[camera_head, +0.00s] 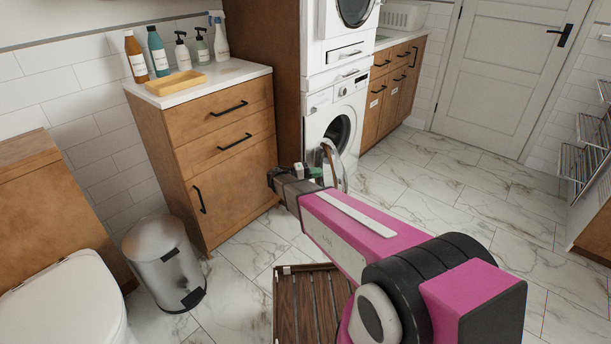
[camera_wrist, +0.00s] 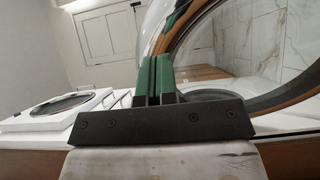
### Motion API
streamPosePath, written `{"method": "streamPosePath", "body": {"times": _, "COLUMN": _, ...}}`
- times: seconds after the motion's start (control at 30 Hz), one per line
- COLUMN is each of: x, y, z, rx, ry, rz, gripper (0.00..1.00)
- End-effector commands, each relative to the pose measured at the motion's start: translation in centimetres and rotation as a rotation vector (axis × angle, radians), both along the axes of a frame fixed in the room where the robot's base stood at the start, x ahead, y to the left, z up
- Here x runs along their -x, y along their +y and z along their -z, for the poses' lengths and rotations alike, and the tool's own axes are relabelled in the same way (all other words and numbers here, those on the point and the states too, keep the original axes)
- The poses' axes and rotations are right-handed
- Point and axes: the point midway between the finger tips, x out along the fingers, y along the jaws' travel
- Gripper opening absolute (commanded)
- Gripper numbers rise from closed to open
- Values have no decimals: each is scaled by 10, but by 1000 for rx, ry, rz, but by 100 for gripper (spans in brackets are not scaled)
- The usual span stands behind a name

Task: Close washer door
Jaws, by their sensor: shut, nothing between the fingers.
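The white washer (camera_head: 320,126) stands under a second white machine, with its dark round opening showing. Its round door (camera_head: 332,158) stands open, swung out from the front, with a clear glass middle and a rim. In the wrist view the door (camera_wrist: 264,101) fills the right side as a large curved rim with glass. My gripper (camera_head: 317,172) is in front of the washer beside the open door, partly hiding its lower part. Its green fingers (camera_wrist: 155,78) are together with nothing between them, close to the door's rim. I cannot tell whether they touch it.
The upper machine (camera_head: 345,20) is stacked on the washer. A wooden cabinet (camera_head: 225,125) with bottles stands left, and a metal bin (camera_head: 163,262) is below it. A slatted wooden mat (camera_head: 300,300) lies under my arm. The marble floor (camera_head: 450,190) to the right is clear.

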Motion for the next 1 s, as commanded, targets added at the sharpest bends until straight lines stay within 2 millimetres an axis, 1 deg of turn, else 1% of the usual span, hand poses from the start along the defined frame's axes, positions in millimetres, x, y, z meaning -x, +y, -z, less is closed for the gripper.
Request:
{"method": "streamPosePath", "body": {"times": 0.03, "x": -1, "y": -10, "z": 0, "rx": 0, "ry": 0, "rz": 2, "gripper": 0}}
{"method": "streamPosePath", "body": {"times": 0.1, "x": -3, "y": -20, "z": 0, "rx": -1, "ry": 0, "rz": 1, "gripper": 0}}
{"method": "streamPosePath", "body": {"times": 0.2, "x": -4, "y": -31, "z": 0, "rx": -1, "ry": 1, "rz": 2, "gripper": 0}}
{"method": "streamPosePath", "body": {"times": 0.3, "x": -6, "y": -38, "z": 0, "rx": -1, "ry": 1, "rz": 0, "gripper": 0}}
{"method": "streamPosePath", "body": {"times": 0.47, "x": -7, "y": -43, "z": 0, "rx": -1, "ry": 0, "rz": 0, "gripper": 0}}
{"method": "streamPosePath", "body": {"times": 0.8, "x": -7, "y": -44, "z": 0, "rx": -1, "ry": 1, "rz": -1, "gripper": 0}}
{"method": "streamPosePath", "body": {"times": 0.93, "x": -6, "y": -51, "z": 0, "rx": 0, "ry": 1, "rz": -6, "gripper": 0}}
{"method": "streamPosePath", "body": {"times": 1.0, "x": -5, "y": -58, "z": 0, "rx": -1, "ry": 1, "rz": -15, "gripper": 0}}
